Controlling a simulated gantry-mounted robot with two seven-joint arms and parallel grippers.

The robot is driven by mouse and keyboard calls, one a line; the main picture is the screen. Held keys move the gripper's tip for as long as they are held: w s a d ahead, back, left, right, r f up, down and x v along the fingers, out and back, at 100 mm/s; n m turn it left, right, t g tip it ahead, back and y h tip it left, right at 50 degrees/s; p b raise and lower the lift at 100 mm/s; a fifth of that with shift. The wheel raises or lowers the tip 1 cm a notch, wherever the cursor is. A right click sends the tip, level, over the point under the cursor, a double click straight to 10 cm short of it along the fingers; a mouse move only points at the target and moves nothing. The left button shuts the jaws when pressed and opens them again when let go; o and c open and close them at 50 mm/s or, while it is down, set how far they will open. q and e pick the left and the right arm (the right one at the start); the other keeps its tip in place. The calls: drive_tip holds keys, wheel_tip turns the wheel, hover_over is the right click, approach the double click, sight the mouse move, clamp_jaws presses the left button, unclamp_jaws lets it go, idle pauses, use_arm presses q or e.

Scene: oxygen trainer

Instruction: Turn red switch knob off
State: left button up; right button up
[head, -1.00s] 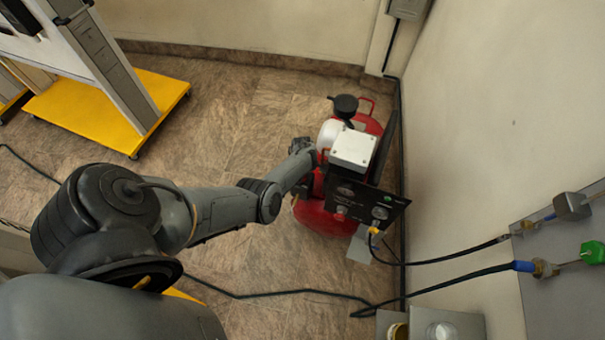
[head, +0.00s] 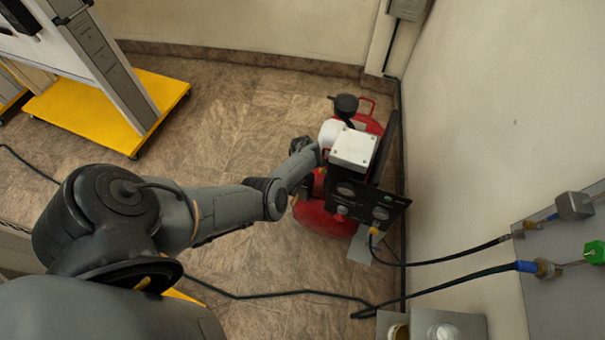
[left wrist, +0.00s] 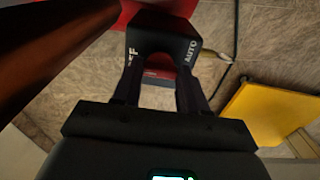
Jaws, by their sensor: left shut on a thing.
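The red compressor (head: 318,220) stands on the floor by the wall, with a white box (head: 353,150) and a dark panel on it. My left gripper (head: 310,150) reaches its left side in the head view, largely hidden by my own wrist. In the left wrist view, a black switch housing (left wrist: 163,30) carries white lettering, partly readable as "FF" and "AUTO". My left gripper's fingers (left wrist: 158,65) reach up to it. A small red part, seemingly the switch knob (left wrist: 158,76), shows between the fingers. The grip contact is not clearly visible. My right gripper is in neither view.
The wall stands close to the right of the compressor. Black hoses (head: 440,258) run from it to a wall panel (head: 560,285). A stand with a yellow base (head: 105,110) is at the upper left. A black cable (head: 270,295) crosses the otherwise open floor.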

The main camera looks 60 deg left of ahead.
use_arm(q)
drive_tip(key=o, duration=1.1)
drive_tip(key=shift+c, duration=0.2)
